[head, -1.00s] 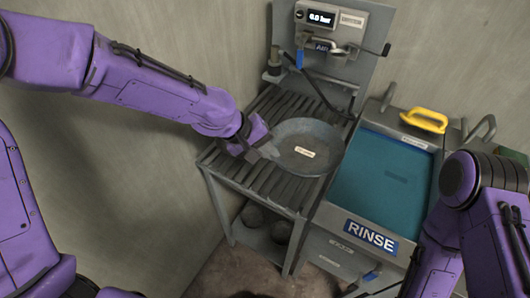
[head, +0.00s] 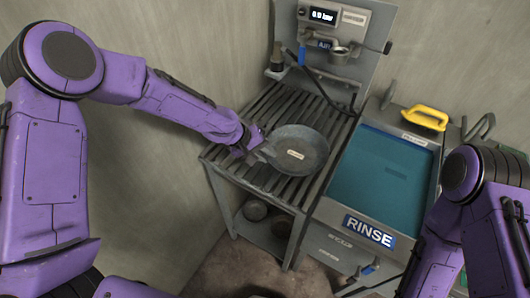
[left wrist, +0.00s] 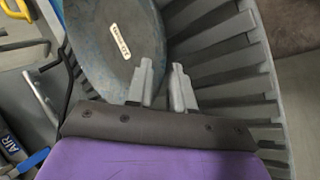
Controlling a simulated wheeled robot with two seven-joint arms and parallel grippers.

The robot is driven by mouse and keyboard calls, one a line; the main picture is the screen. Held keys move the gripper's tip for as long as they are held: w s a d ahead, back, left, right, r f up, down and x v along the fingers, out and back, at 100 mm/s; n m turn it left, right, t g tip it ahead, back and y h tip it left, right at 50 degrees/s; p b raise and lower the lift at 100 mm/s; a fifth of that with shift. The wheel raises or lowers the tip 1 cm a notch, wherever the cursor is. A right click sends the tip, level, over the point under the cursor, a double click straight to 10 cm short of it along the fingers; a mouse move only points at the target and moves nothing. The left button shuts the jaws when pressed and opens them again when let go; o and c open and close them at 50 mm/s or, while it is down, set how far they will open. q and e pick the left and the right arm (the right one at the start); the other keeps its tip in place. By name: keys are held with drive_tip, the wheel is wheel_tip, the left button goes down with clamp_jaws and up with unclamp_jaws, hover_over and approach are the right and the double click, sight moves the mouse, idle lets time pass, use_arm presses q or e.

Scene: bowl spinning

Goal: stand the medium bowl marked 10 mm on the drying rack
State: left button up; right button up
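A grey-blue bowl (head: 312,150) with a pale label lies on the slatted drying rack (head: 222,163), its open side facing up. My left gripper (head: 262,149) is at the bowl's left edge. In the left wrist view the bowl (left wrist: 105,55) fills the upper left. The two fingers of my left gripper (left wrist: 163,75) stand apart with a gap between them, one over the bowl's edge and one outside it. I cannot tell whether they touch the bowl. My right gripper is not in view.
Dark round vessels (head: 255,210) sit on the shelf under the rack. Behind the rack is a grey panel (head: 368,58) with a pressure display, a cup holder and a hose.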

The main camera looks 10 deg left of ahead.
use_arm(q)
drive_tip(key=shift+o, duration=0.2)
drive_tip(key=shift+r, duration=0.2)
drive_tip(key=v, duration=1.2)
